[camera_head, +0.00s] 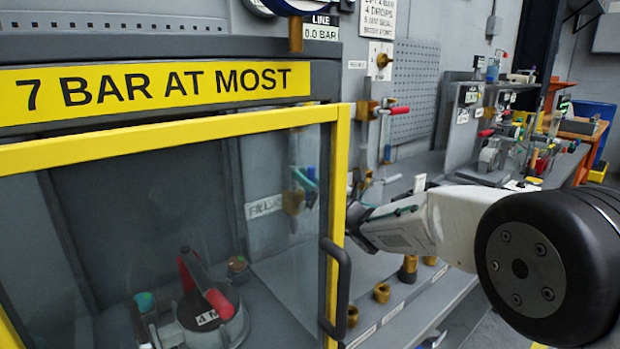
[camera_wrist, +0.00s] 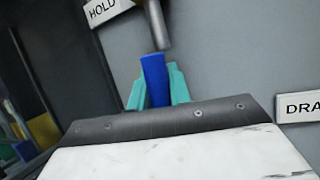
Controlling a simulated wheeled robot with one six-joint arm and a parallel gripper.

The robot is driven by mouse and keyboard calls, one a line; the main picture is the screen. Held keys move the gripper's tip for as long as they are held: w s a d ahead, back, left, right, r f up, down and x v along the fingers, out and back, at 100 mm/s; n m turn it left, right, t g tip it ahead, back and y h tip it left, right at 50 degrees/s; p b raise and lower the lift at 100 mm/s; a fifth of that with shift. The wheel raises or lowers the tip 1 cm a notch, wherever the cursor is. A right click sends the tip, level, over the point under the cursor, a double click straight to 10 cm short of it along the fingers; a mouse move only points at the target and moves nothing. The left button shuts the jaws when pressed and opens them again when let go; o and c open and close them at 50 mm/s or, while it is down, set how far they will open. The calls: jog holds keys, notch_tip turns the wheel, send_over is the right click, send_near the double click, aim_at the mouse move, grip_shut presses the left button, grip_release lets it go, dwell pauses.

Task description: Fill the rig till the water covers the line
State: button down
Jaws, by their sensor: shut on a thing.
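My gripper (camera_wrist: 155,92) has teal fingers shut on a blue lever handle (camera_wrist: 154,72) in the wrist view. A grey metal stem (camera_wrist: 155,25) rises above the handle. In the camera_head view, my gripper (camera_head: 305,178) appears through the clear panel, partly hidden by its yellow frame (camera_head: 335,205). A brass valve body (camera_head: 292,200) shows beside it. Signs reading HOLD (camera_wrist: 105,10) and DRA, cut off (camera_wrist: 302,105), flank the handle. A label starting FILL (camera_head: 264,205) is on the back wall. I cannot make out the water level or the line.
The clear panel has a black pull handle (camera_head: 338,290) near my arm. A round vessel with red handles (camera_head: 212,312) stands behind the panel. Brass fittings (camera_head: 382,292) stand on the bench at right. A sign reads 7 BAR AT MOST (camera_head: 155,87); a small display (camera_head: 320,33) reads 0.0 BAR.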

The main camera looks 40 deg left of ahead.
jog(key=c, duration=1.3)
grip_release()
jog(key=v, duration=0.7)
jog(key=shift+d+f, duration=0.2)
jog(key=shift+d, duration=0.15)
